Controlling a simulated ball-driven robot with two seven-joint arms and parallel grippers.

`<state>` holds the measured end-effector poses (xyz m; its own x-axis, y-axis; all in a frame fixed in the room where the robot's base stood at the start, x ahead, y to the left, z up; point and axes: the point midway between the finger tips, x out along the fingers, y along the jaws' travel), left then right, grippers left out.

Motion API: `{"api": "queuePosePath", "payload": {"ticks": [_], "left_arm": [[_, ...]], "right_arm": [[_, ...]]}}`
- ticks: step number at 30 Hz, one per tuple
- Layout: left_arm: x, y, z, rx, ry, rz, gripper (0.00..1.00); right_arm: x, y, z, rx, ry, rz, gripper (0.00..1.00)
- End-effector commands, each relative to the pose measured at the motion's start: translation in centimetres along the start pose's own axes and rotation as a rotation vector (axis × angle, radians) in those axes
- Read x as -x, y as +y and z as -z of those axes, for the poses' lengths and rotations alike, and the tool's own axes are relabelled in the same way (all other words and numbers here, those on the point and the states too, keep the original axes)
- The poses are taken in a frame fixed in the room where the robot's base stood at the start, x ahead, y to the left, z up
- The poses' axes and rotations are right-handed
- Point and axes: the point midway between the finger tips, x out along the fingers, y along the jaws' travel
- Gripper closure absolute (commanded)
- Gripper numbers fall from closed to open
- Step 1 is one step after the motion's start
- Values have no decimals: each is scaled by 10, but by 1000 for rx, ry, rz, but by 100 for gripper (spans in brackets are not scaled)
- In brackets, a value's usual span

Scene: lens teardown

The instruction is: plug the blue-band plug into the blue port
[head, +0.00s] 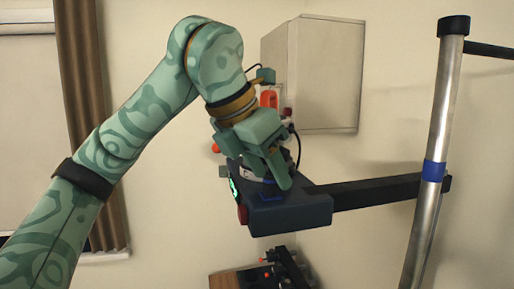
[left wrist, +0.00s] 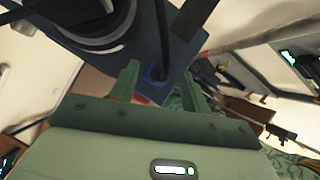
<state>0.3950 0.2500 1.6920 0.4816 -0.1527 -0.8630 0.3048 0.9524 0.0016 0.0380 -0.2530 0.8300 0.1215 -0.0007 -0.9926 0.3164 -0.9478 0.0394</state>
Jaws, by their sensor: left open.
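My left gripper (head: 268,178) is open, its fingers pointing down at the top of a dark blue box (head: 300,213). In the left wrist view its fingers (left wrist: 160,70) stand on either side of a small blue square (left wrist: 155,74), which looks like the blue port. A blue patch (head: 268,195) also shows on the box top in the head view, just under the fingers. A dark piece lies at the blue square; I cannot tell whether it is the blue-band plug or how far in it sits. My right gripper is out of view.
A black bar (head: 375,192) joins the box to a metal pole (head: 436,140) with a blue ring. A black cable (head: 298,145) loops behind the gripper. A pale cabinet (head: 330,75) hangs on the wall behind. A low table (head: 225,279) with dark items stands below.

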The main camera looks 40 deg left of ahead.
Motion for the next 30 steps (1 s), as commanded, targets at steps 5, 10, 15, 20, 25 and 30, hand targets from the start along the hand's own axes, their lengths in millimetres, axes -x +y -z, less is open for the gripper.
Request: {"api": "queuePosePath", "payload": {"ticks": [5,10,15,20,25,30], "left_arm": [[24,0,-1,1,-6,-2,53],[65,0,-1,2,-8,-2,53],[108,0,-1,2,-7,-2,53],[138,0,-1,2,-4,0,53],[156,0,0,1,-2,-1,53],[161,0,0,0,-1,0,53]], "right_arm": [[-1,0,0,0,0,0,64],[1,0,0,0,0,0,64],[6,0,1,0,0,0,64],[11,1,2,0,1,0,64],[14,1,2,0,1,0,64],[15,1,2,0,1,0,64]]}}
